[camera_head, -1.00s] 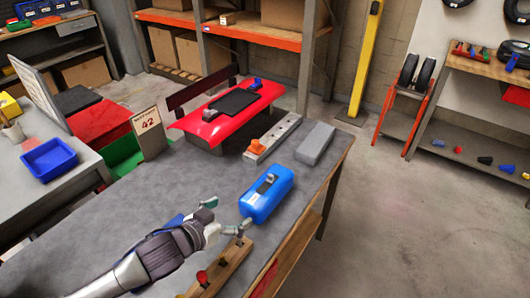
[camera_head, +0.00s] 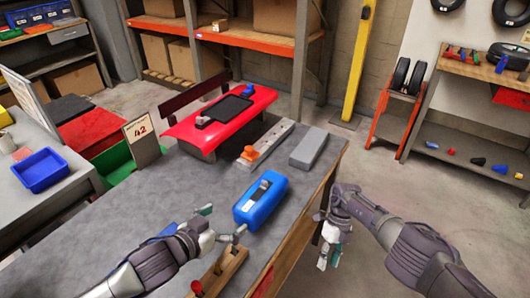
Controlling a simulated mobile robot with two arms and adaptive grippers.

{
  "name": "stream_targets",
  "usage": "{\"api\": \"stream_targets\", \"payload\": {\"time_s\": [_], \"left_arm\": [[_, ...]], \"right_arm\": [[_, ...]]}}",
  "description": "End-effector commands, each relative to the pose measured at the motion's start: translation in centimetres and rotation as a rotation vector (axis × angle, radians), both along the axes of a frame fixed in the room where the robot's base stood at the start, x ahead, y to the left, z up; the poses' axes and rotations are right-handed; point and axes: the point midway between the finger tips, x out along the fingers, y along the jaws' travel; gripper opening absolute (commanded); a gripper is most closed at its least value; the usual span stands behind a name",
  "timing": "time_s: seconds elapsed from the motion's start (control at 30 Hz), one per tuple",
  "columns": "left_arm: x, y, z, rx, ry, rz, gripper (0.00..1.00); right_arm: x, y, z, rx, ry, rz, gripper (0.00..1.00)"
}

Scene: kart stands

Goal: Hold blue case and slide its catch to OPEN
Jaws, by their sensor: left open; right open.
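The blue case (camera_head: 262,202) lies on the grey workbench, near its right edge. A dark grey catch piece (camera_head: 263,188) sits on its top; I cannot read any marking on it. My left gripper (camera_head: 223,223) is open, just left of the case's near end, and its fingers appear close to the case. I cannot tell whether they touch it. My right gripper (camera_head: 332,252) is open and empty, pointing down beyond the bench's right edge, to the right of the case and apart from it.
A wooden block with a red knob (camera_head: 220,270) lies at the bench's near edge. A grey block (camera_head: 309,149) and a rail with an orange part (camera_head: 262,147) lie behind the case. A red panel (camera_head: 218,118) and a sign reading 42 (camera_head: 140,131) stand farther back.

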Motion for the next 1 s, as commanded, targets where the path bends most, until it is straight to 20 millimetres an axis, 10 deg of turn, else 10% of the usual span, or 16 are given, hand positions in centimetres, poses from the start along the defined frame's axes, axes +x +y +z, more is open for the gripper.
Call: {"api": "stream_targets", "payload": {"time_s": [0.3,0.6,1.0], "left_arm": [[0.0,0.0,0.0,0.000,0.000,0.000,1.00],[0.0,0.0,0.0,0.000,0.000,0.000,1.00],[1.1,-0.8,-0.5,-0.001,0.000,0.000,1.00]], "right_arm": [[10.8,6.6,14.9,-0.207,-0.222,0.017,0.42],[14.9,15.8,25.6,-0.217,-0.428,-0.079,0.42],[15.5,18.9,29.2,-0.211,-0.492,-0.121,0.42]]}}
